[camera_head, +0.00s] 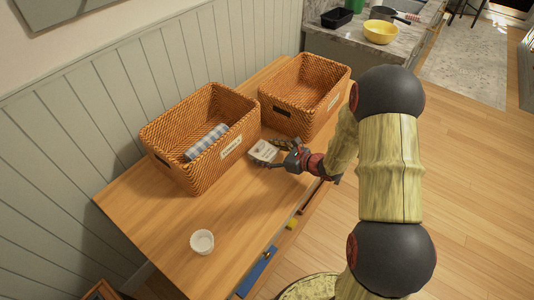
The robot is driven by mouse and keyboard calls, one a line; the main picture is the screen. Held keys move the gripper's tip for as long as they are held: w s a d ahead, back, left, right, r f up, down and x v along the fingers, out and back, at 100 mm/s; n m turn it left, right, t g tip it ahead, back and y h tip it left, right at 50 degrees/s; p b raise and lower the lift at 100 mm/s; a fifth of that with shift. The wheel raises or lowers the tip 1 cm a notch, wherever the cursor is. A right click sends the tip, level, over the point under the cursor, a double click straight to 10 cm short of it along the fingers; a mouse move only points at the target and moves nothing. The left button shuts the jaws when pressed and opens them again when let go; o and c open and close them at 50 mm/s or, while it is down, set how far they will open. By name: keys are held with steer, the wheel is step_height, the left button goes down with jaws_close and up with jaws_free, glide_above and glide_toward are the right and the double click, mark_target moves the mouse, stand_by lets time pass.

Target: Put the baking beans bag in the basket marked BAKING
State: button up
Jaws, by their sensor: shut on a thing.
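The baking beans bag (263,151), a small pack with a white label and brownish parts, is on the wooden table beside the left basket. My gripper (282,157) is shut on the bag's right side; whether the bag touches the table is hard to tell. Two rattan baskets stand on the table. The left basket (175,128) has a white label with unreadable lettering on its right face and a folded checked cloth (207,142) inside. The right basket (300,97) has a dark plate on its near face and a white label on its right side; it looks empty. I cannot read which is marked BAKING.
A small white cup (202,241) stands near the table's front. The table's (150,215) left front area is clear. A counter with a yellow bowl (380,32) is farther back.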

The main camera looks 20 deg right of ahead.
steer(key=o, duration=1.5)
